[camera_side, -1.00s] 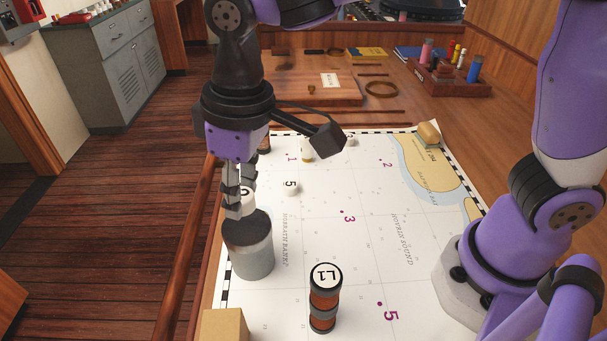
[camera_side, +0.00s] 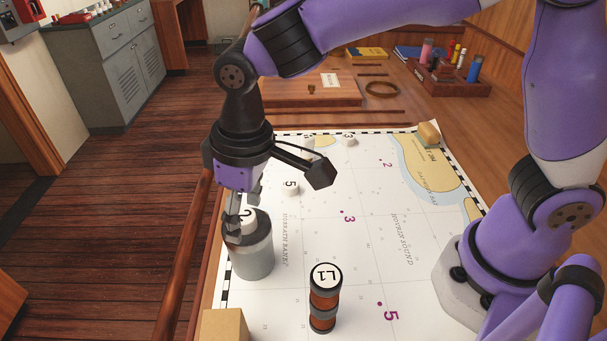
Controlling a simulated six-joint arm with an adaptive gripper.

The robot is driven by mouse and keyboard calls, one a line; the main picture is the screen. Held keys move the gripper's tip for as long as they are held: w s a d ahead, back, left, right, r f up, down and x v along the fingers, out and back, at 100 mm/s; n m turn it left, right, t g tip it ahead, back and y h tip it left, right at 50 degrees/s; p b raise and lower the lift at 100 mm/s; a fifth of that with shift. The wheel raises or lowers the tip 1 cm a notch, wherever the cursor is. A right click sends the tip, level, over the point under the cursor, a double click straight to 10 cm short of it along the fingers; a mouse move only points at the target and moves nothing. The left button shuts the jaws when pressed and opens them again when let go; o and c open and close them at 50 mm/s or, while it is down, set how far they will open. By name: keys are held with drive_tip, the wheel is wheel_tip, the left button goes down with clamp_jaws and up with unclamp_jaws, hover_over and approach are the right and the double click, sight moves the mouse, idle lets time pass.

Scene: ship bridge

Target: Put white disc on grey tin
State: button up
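The grey tin (camera_side: 252,262) stands upright on the chart near its left edge, with a dark top. A small white disc (camera_side: 248,226) with a black mark on its top face is over the tin's top. It appears to touch the tin, though a small gap is hard to rule out. My gripper (camera_side: 240,212) points down above the tin, with its fingers around the disc. One finger shows at the disc's left side; the other is partly hidden. Another white disc marked 5 (camera_side: 290,188) lies on the chart farther back.
A banded cylinder marked L1 (camera_side: 324,300) stands right of the tin. A tan box (camera_side: 224,326) is at the near left. More white pieces (camera_side: 348,140) lie at the chart's far edge, and a tan block (camera_side: 428,134) at its far right. The chart's middle is clear.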

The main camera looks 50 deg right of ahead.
drive_tip(key=shift+r, duration=0.1)
wheel_tip(320, 180, up, 12)
drive_tip(key=s+d, duration=0.1)
drive_tip(key=d, duration=0.1)
drive_tip(key=s+d+f+m+t, duration=0.2)
drive_tip(key=s+d, duration=0.2)
drive_tip(key=d, duration=0.4)
drive_tip(key=s+d+f+m+t, duration=0.2)
drive_tip(key=s+d+m, duration=0.1)
drive_tip(key=d, duration=0.6)
drive_tip(key=shift+s+d+f+m+h, duration=0.2)
drive_tip(key=shift+s+f+m+h, duration=0.1)
drive_tip(key=shift+s, duration=0.15)
